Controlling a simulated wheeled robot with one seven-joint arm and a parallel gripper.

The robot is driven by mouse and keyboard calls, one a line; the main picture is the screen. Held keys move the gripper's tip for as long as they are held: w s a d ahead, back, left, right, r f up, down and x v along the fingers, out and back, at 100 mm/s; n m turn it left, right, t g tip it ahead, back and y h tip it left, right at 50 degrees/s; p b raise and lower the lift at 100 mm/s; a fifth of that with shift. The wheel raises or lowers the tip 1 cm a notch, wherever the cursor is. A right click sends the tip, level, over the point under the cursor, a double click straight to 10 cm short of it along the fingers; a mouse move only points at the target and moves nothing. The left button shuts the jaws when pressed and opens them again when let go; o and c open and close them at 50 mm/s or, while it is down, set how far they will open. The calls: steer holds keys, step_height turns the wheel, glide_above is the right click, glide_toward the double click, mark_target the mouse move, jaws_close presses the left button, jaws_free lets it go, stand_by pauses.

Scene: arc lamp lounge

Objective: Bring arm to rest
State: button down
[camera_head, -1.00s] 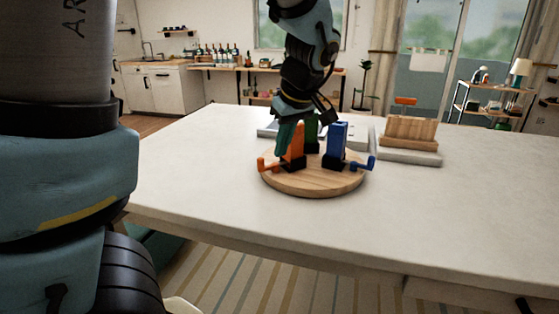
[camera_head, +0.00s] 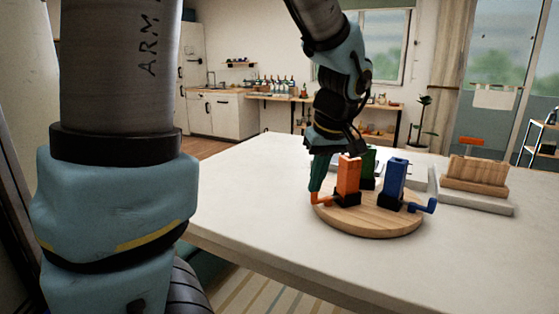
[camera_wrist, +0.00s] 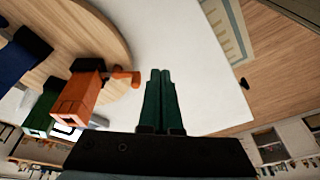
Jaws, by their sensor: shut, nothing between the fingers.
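My gripper (camera_head: 319,180) hangs over the white table at the left edge of a round wooden board, beside an orange block with a crank-like handle (camera_head: 348,181). Its dark green fingers are shut and empty; they also show pressed together in the wrist view (camera_wrist: 162,80). In the wrist view the orange block (camera_wrist: 80,92) is left of the fingers, apart from them. Part of the board is hidden behind the blocks.
The round board (camera_head: 372,221) also bears a blue block (camera_head: 393,180) and a green block (camera_head: 369,165). A wooden holder on a grey slab (camera_head: 476,174) stands to the right. The white table (camera_head: 253,200) is clear at left and front.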

steer(key=s+a+f+m, duration=0.1)
steer(key=a+f, duration=0.3)
steer(key=a, duration=0.5)
steer(key=s+a+f+m+g+h, duration=0.1)
steer(key=s+a+f+m, duration=0.1)
steer(key=a+f, duration=0.3)
steer(key=a, duration=0.4)
steer(key=shift+s+a+m+g+h, duration=0.2)
steer(key=shift+m+g+h, duration=0.1)
steer(key=shift+m, duration=0.1)
steer(key=shift+f, duration=0.1)
